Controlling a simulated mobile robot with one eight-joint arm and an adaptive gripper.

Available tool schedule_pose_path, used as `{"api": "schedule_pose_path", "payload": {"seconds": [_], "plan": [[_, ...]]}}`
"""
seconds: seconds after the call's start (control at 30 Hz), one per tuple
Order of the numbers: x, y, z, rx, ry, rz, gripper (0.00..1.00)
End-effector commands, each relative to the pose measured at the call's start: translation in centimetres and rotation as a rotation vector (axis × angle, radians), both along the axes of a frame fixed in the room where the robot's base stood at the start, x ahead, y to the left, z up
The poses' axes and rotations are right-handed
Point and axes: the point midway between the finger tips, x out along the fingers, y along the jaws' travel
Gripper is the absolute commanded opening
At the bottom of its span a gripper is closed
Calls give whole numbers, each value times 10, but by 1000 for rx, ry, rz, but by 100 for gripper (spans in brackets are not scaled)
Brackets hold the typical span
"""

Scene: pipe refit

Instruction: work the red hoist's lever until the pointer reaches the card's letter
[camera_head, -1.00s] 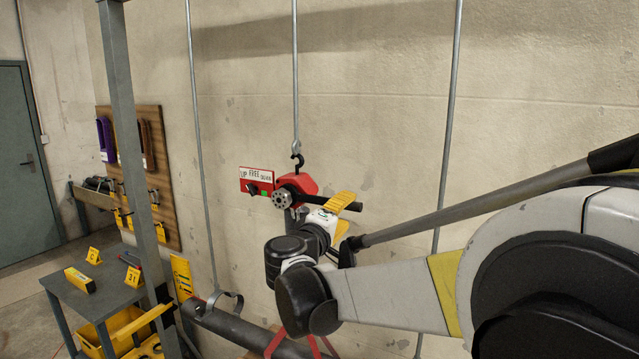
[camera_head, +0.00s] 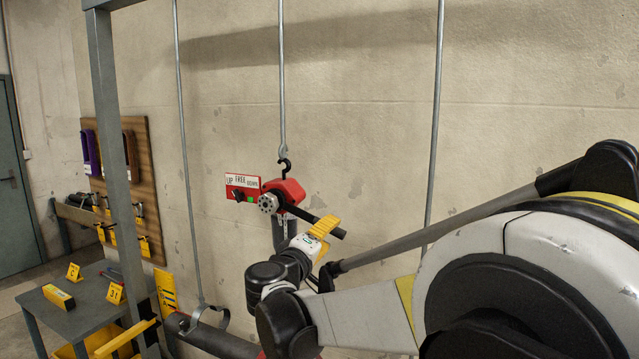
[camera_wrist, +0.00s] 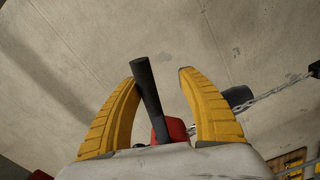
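The red hoist (camera_head: 286,192) hangs from a hook on a grey rod before the wall. Its black lever (camera_head: 334,231) slopes down to the right. My gripper (camera_head: 324,226) is at the lever's outer part. In the wrist view, the yellow fingers of my gripper (camera_wrist: 159,78) are apart, with the lever (camera_wrist: 149,94) between them, closer to the left finger. A gap shows on its right; contact is unclear. A yellow card marked C (camera_head: 73,272) and one marked 31 (camera_head: 115,293) stand on the grey table. A yellow plate (camera_head: 166,290) beside the post may be the scale; its pointer is not clear.
A red and white UP/FREE/DOWN sign (camera_head: 241,188) with a black knob and green mark is left of the hoist. A grey post (camera_head: 121,150) stands at left. A dark pipe (camera_head: 215,342) lies below. A chain (camera_wrist: 270,93) shows in the wrist view.

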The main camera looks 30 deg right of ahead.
Motion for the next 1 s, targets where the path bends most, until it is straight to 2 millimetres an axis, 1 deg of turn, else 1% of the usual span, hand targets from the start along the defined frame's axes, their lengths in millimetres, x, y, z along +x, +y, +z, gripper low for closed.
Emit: {"api": "schedule_pose_path", "payload": {"seconds": [0.2, 0.27, 0.4, 0.5, 0.6, 0.87, 1.0], "plan": [[1, 1, -2, 3, -3, 2, 43], [3, 3, -7, 12, -13, 3, 43], [11, 9, -24, 46, -58, 4, 43], [15, 12, -32, 67, -85, 4, 43], [17, 14, -35, 78, -99, 4, 43], [17, 14, -33, 80, -101, 4, 43], [22, 18, -40, 93, -119, 4, 43]]}}
